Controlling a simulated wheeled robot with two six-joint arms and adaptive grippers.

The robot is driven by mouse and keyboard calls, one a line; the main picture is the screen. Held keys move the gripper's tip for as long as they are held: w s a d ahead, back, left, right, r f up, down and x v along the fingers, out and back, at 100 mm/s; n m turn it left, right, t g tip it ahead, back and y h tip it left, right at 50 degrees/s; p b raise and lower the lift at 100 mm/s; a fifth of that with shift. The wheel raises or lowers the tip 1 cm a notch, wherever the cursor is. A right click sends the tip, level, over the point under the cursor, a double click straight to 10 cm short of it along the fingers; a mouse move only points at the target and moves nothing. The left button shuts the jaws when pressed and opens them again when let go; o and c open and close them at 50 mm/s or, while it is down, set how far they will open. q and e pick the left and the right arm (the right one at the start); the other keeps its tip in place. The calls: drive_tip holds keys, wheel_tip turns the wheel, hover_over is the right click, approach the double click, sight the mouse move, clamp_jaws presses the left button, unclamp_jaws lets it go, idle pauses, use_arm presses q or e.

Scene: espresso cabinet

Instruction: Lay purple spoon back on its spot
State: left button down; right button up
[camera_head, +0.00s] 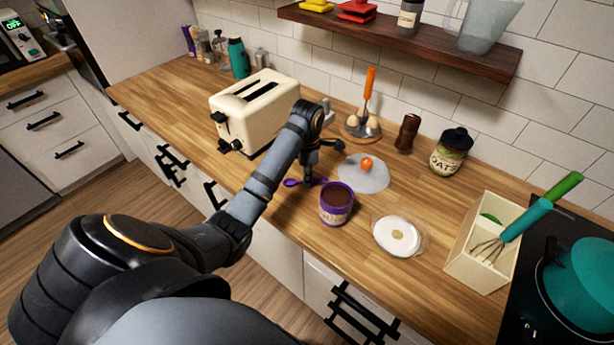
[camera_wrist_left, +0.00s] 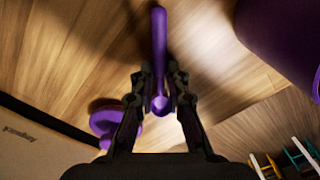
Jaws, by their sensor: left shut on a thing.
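My left gripper (camera_head: 308,177) is low over the wooden counter, between the toaster and a purple tub. It is shut on the purple spoon (camera_wrist_left: 158,48). In the left wrist view the spoon's slim handle lies between the two fingertips (camera_wrist_left: 159,104) and runs to the top edge. A rounded purple piece (camera_wrist_left: 103,122) shows beside and partly behind the left finger; whether it belongs to the spoon I cannot tell. In the head view purple shows on both sides of the fingertips. Whether the spoon touches the counter is unclear. My right gripper is not in view.
The purple tub (camera_head: 336,207) with brown contents stands close to the gripper. The cream toaster (camera_head: 262,108) is behind it. A pale mat (camera_head: 364,177) with an orange ball, a white-lidded dish (camera_head: 398,236) and a utensil box (camera_head: 480,246) stand to the right.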

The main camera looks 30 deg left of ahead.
use_arm(q)
drive_tip(key=shift+f, duration=0.1)
drive_tip(key=c, duration=1.7)
unclamp_jaws()
drive_tip(key=shift+w+a+f, duration=0.1)
drive_tip(key=shift+f, duration=0.05)
drive_tip(key=o, duration=0.4)
drive_tip(key=shift+a+f, duration=0.1)
drive_tip(key=shift+c, duration=0.2)
wheel_tip(320, 180, up, 13)
drive_tip(key=p, duration=1.1)
drive_tip(key=shift+f, duration=0.15)
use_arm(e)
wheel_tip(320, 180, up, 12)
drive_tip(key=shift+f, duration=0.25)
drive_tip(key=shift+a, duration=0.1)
